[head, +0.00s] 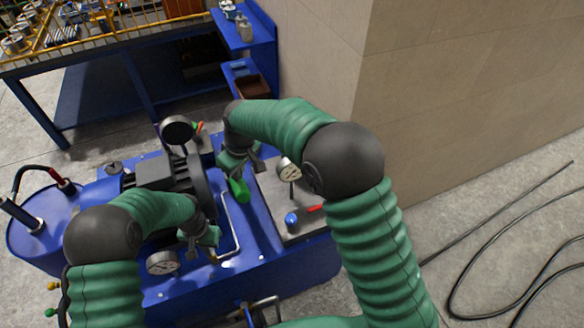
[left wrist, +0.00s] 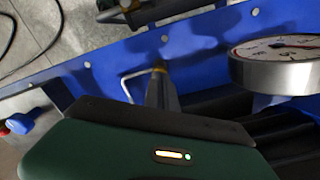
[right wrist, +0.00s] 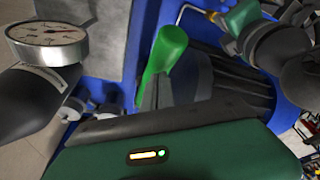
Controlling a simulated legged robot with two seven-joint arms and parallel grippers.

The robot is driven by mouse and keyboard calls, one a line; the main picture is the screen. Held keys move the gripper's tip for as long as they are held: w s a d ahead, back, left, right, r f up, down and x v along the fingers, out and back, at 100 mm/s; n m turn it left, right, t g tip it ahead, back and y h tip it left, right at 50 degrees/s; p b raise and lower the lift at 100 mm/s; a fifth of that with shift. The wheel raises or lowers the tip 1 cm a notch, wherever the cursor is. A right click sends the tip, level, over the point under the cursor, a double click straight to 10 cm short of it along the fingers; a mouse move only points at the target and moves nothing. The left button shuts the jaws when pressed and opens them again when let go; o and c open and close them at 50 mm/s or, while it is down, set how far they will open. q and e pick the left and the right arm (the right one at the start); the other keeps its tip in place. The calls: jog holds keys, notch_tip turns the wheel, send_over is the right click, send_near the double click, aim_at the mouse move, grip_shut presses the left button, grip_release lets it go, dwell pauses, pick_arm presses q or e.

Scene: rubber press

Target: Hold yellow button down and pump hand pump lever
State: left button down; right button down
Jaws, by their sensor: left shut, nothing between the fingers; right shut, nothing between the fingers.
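The pump lever has a bright green handle (head: 239,190) above the blue machine (head: 265,225). My right gripper (head: 236,176) is shut right at this handle. In the right wrist view the green handle (right wrist: 166,55) stands just beyond the shut fingers (right wrist: 155,93), not between them; whether they touch is unclear. My left gripper (head: 213,258) is shut and low over the machine's front part. In the left wrist view a small yellow piece, apparently the yellow button (left wrist: 159,69), shows at the shut fingertips (left wrist: 161,84), which partly hide it. Contact cannot be judged.
A round gauge (head: 162,263) stands close to my left gripper, and another gauge (head: 289,170) is by my right forearm. A bent metal rod (head: 236,232) lies between the grippers. A grey plate bears a blue knob (head: 291,219). A beige wall (head: 450,80) rises at the right.

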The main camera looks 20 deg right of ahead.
jog(key=shift+s+d+f+x, duration=0.3)
jog(key=shift+s+d+x, duration=0.6)
jog(key=shift+x, duration=4.3)
jog(key=v, duration=0.4)
jog(key=w+a+v, duration=0.1)
jog(key=v, duration=0.4)
jog(key=w+a+v, duration=0.1)
jog(key=v, duration=0.3)
jog(key=shift+w+r, duration=0.15)
jog(key=shift+r, duration=0.4)
